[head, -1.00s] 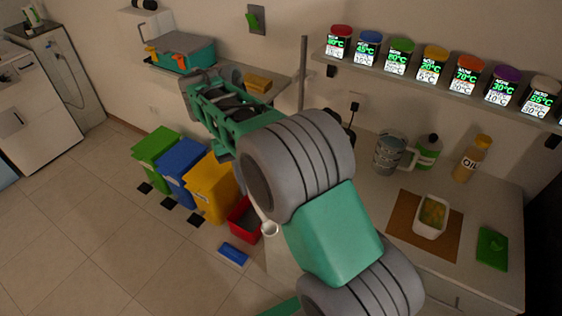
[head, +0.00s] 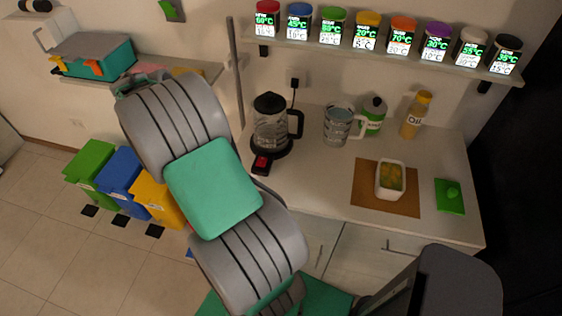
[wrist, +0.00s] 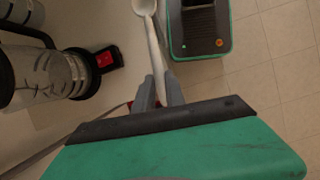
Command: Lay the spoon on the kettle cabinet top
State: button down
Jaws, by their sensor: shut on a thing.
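The white spoon (wrist: 152,42) is upright in the wrist picture, bowl at the top edge and handle running down between the two grey fingers. My gripper (wrist: 159,92) is shut on the handle. The kettle (head: 270,128), glass with a black lid and handle, stands on its base on the pale kettle cabinet top (head: 312,180). It also shows at the left of the wrist view (wrist: 48,68), left of the spoon and apart from it. In the head view my arm hides the gripper and spoon.
A measuring jug (head: 337,125), a green-labelled bottle (head: 373,116) and an oil bottle (head: 414,115) stand right of the kettle. A white dish (head: 389,181) sits on a brown board (head: 366,195). A spice shelf (head: 385,52) hangs above. The front strip before the jug is clear.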

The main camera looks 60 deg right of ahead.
jog(key=shift+n, duration=0.7)
jog(key=s+d+f, duration=0.2)
jog(key=s+d, duration=0.3)
jog(key=s, duration=0.2)
jog(key=s+d+f, duration=0.2)
jog(key=s+d, duration=0.3)
jog(key=s, duration=0.2)
jog(key=s+d+f, duration=0.2)
jog(key=s+d, duration=0.3)
jog(key=s, duration=0.2)
jog(key=shift+s+f, duration=0.1)
jog(key=shift+s, duration=0.2)
notch_tip(320, 180, down, 6)
jog(key=b, duration=0.6)
jog(key=shift+w+d, duration=0.1)
jog(key=c, duration=1.3)
grip_release()
jog(key=v, duration=0.8)
